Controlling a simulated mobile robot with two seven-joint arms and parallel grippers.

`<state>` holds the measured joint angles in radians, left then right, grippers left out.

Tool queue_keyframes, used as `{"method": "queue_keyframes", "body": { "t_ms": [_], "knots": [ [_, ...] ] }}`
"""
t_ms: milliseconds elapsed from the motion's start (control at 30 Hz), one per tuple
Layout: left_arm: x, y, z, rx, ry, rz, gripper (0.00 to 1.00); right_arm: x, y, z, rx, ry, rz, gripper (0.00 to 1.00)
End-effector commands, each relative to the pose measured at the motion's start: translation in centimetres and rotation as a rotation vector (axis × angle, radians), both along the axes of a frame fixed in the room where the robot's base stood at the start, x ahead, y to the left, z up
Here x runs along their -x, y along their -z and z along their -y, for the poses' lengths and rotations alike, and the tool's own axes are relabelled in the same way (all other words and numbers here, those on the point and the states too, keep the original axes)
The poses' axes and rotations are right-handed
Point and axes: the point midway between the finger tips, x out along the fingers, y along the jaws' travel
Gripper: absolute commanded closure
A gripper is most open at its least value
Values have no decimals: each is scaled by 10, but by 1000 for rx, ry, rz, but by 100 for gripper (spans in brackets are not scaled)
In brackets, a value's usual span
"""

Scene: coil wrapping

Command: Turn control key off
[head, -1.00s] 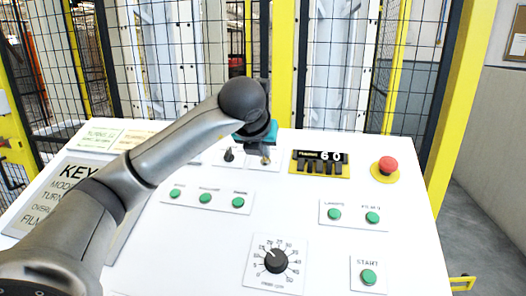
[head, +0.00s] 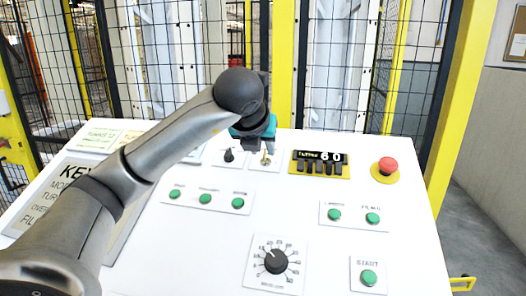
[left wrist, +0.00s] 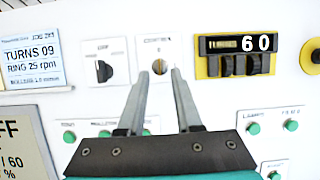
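The control key (head: 266,158) is a small brass-coloured key on a white label plate near the top of the white control panel. In the left wrist view the key (left wrist: 159,67) sits on its plate between the two fingertips, with a small dark slot showing. My left gripper (left wrist: 161,74) is open, its two grey fingers apart and pointing at the key with nothing held. In the head view the teal and dark gripper body (head: 256,128) is just above and behind the key; its fingers are mostly hidden. My right gripper is not in view.
A black selector knob (head: 229,155) is just left of the key. A yellow-framed counter (head: 320,163) reading 60 and a red emergency button (head: 386,167) are to the right. Green buttons and a dial (head: 275,261) lie nearer. A mesh fence stands behind.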

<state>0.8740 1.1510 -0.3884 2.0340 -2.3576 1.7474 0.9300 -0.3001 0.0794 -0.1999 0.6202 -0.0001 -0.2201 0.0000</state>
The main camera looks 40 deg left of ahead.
Motion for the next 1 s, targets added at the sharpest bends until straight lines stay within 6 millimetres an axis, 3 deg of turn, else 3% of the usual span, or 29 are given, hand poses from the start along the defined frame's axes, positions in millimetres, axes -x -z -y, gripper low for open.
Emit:
{"method": "queue_keyframes", "body": {
  "t_ms": [300, 433, 633, 1000],
  "knots": [
    [49, -57, 28, -3, 2, 9, 66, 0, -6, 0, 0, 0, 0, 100],
    [66, -77, 36, -6, -1, 6, 66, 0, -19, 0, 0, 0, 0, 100],
    [79, -89, 44, -3, 0, 3, 66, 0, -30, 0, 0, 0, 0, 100],
    [82, -89, 46, -1, -1, 0, 66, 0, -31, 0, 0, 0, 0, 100]
  ]
}}
